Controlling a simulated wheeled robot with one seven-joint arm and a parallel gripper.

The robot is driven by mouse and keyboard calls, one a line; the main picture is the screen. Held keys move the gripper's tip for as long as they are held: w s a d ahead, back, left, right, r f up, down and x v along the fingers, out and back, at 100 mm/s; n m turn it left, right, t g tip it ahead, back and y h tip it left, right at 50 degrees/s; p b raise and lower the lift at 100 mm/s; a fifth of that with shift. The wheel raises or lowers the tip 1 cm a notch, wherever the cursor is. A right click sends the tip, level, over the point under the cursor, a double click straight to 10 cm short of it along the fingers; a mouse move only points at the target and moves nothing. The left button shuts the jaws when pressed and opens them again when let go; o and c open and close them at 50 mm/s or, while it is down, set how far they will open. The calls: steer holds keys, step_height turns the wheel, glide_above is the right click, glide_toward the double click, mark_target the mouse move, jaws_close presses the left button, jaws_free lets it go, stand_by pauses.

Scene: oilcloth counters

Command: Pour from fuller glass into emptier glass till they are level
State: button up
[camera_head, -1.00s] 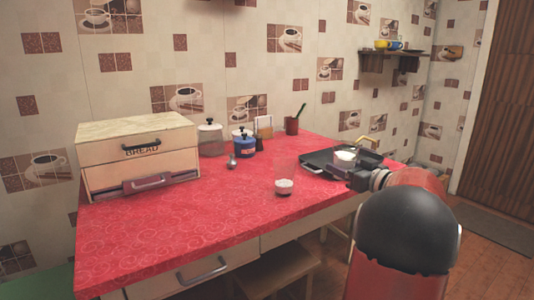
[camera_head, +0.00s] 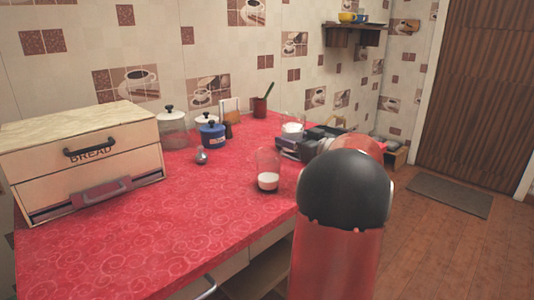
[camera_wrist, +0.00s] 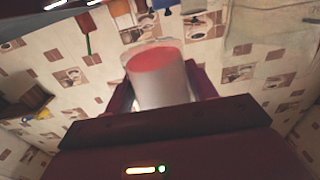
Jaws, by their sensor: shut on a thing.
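One clear glass (camera_head: 268,178) stands upright on the red counter, with white liquid in its lower part. A second glass (camera_head: 292,131) with white liquid is at my gripper (camera_head: 300,142), behind and to the right of the standing glass. In the wrist view my gripper (camera_wrist: 160,88) is shut on this glass (camera_wrist: 160,92), one finger on each side. Its wall looks whitish there, with a red oval at its far end. In the head view the held glass looks about upright and apart from the standing one.
A bread box (camera_head: 85,150) stands at the left of the counter (camera_head: 160,235). The front middle of the counter is clear.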

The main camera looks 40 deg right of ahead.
mark_target(285, 123)
steer(key=shift+r, duration=0.2)
steer(key=shift+s+a+r+n, duration=0.1)
steer(key=shift+a+r+n, duration=0.1)
steer(key=shift+r+n, duration=0.3)
steer(key=shift+a+r+n, duration=0.15)
steer(key=shift+r+n, duration=0.25)
steer(key=shift+n, duration=0.1)
steer(key=r+n, duration=0.1)
steer(key=a+r+n, duration=0.1)
steer(key=n, duration=0.1)
steer(key=a+n, duration=0.1)
steer(key=n, duration=0.1)
steer(key=shift+s+a+r+y, duration=0.15)
steer(key=shift+a+r+y, duration=0.15)
steer(key=shift+r, duration=0.1)
steer(key=shift+f+n, duration=0.1)
steer(key=shift+n, duration=0.6)
steer(key=shift+f+n, duration=0.15)
steer(key=shift+n, duration=0.35)
steer(key=shift+a+r+n, duration=0.1)
steer(key=shift+r+n, duration=0.1)
steer(key=shift+n, duration=0.1)
steer(key=shift+a+r+n, duration=0.35)
steer(key=shift+a+n, duration=0.05)
steer(key=shift+n, duration=0.3)
steer(key=shift+d, duration=0.2)
stand_by(1.2)
